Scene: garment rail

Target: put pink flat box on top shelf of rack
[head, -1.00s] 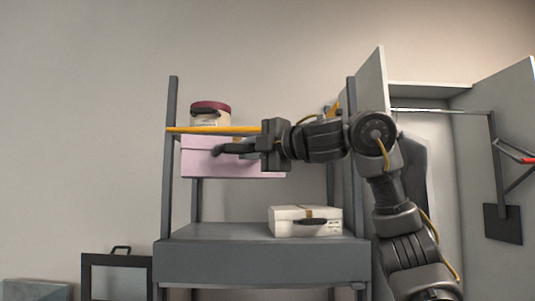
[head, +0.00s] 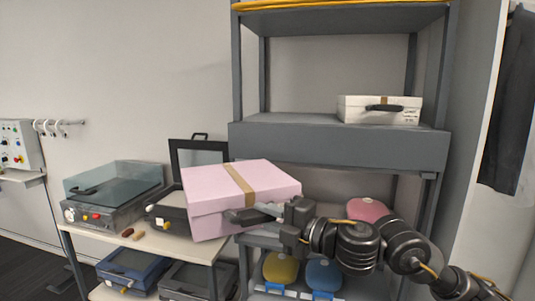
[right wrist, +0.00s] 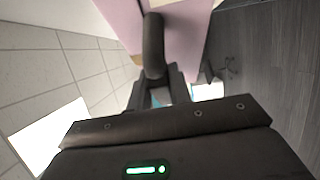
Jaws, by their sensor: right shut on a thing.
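The pink flat box (head: 238,190), with a tan band across its lid, is held in the air by my right gripper (head: 255,215). The gripper is shut on the box's near side at its handle area; the exact grip is partly hidden. In the right wrist view the box (right wrist: 185,40) fills the top middle beyond the fingers. The grey rack (head: 335,140) stands behind and to the right. Its top shelf (head: 345,18) shows only at the upper edge, with a yellow front strip. The box is well below that shelf, in front of the rack's left side. My left gripper is not in view.
A white box (head: 380,110) sits on the rack's middle shelf. A pink (head: 368,209), a yellow (head: 280,268) and a blue bag-like item (head: 323,273) are lower down. A side table at left holds a clear-lidded machine (head: 112,190). The left part of the middle shelf is clear.

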